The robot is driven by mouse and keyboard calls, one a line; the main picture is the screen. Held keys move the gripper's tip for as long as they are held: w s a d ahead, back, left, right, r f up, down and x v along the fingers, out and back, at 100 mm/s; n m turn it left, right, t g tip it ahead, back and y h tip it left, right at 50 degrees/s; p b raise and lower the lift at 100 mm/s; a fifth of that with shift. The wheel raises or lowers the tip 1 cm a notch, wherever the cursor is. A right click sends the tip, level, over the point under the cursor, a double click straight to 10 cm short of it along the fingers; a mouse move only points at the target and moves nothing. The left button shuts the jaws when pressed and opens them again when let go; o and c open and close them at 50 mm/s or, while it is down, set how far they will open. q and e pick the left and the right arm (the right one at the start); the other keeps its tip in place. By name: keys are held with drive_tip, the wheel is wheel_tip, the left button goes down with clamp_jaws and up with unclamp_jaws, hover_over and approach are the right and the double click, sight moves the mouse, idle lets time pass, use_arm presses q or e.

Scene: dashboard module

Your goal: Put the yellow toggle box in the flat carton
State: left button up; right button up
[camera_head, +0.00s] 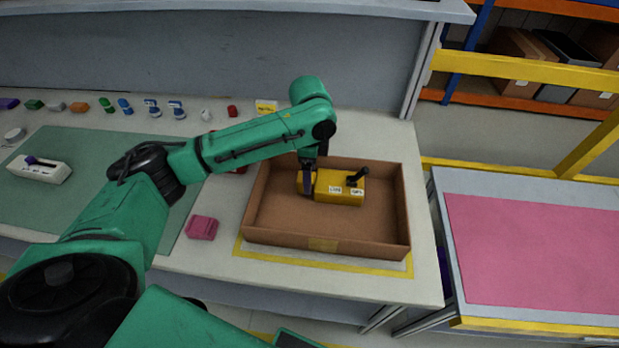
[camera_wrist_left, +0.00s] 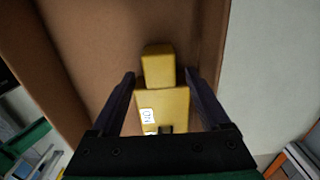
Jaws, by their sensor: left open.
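The yellow toggle box (camera_head: 340,190), with white labels and a black lever on top, is inside the flat brown carton (camera_head: 325,244), towards its far side. It looks level and appears to rest on the carton floor. My left gripper (camera_head: 307,182) is at the box's left end. In the left wrist view the dark fingers of my left gripper (camera_wrist_left: 160,95) are open, one on each side of the yellow box (camera_wrist_left: 162,105), with gaps visible beside its narrow end. The box's lever is mostly hidden there. My right gripper is not in view.
The carton stands within a yellow taped outline (camera_head: 330,263) on the white table. A pink block (camera_head: 202,227) lies left of it. A white switch box (camera_head: 40,170) lies on the green mat (camera_head: 85,150). Several small parts line the back. A pink-topped table (camera_head: 540,250) stands at right.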

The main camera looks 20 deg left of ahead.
use_arm(q)
wheel_tip(320, 180, up, 10)
drive_tip(key=shift+b, duration=0.3)
drive_tip(key=shift+r, duration=0.15)
